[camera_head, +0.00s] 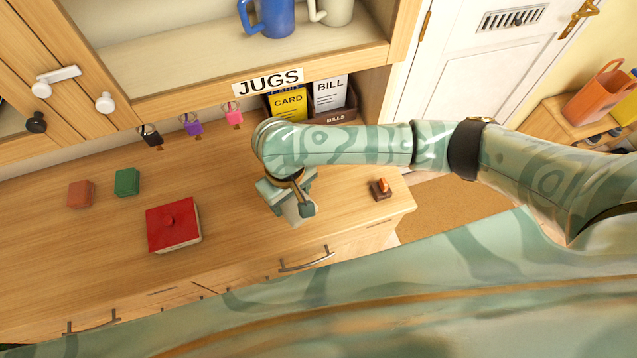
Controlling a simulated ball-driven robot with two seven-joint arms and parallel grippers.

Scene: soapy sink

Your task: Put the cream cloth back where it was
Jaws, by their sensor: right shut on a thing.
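No cream cloth shows plainly elsewhere in view. My left gripper is out of view.
A small brown block with an orange top (380,188) stands at right. Jugs (268,18) stand on the shelf above.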

